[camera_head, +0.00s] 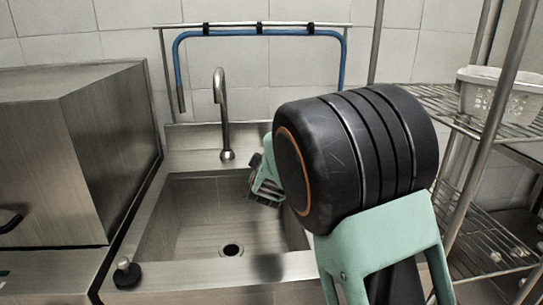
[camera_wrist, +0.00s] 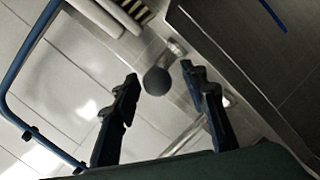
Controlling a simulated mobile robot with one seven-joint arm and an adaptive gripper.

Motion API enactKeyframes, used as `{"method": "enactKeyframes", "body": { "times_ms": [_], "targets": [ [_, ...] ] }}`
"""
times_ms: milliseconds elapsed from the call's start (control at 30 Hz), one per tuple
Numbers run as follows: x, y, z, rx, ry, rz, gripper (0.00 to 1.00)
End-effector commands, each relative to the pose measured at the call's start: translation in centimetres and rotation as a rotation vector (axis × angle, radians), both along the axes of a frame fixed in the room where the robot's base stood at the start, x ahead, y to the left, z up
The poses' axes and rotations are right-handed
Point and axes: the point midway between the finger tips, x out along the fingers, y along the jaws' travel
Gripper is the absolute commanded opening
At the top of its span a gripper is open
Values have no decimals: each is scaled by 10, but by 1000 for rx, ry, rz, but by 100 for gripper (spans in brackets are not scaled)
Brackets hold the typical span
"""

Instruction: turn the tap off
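The chrome gooseneck tap (camera_head: 222,112) rises from the back ledge of the steel sink (camera_head: 180,268). My gripper (camera_head: 262,190) is over the right side of the basin, to the right of the tap and lower than its spout; my black wrist partly hides it. In the wrist view my two fingers (camera_wrist: 160,76) are spread apart with nothing gripped. A dark round part (camera_wrist: 157,81) shows between them; I cannot tell whether they touch it. Chrome tubing (camera_wrist: 187,138) shows below it. A black knob with a pale top (camera_head: 127,274) sits at the sink's front left corner.
A large steel box (camera_head: 125,120) stands left of the sink. A blue hose (camera_head: 345,60) hangs on a rail behind the tap. On the right, a wire rack (camera_head: 500,130) holds a white perforated basket (camera_head: 485,97). The basin around the drain (camera_head: 231,250) is clear.

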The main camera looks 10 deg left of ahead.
Motion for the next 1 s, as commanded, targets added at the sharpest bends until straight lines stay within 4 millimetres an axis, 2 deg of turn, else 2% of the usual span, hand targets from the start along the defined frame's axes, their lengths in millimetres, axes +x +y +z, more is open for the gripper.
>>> {"method": "enactKeyframes", "body": {
  "times_ms": [233,367,800,1000],
  "targets": [
    [-1,0,1,0,-1,-1,40],
    [-11,0,4,1,-1,0,40],
    [-90,-6,21,1,0,2,40],
    [-111,-8,25,1,0,1,40]
  ]
}}
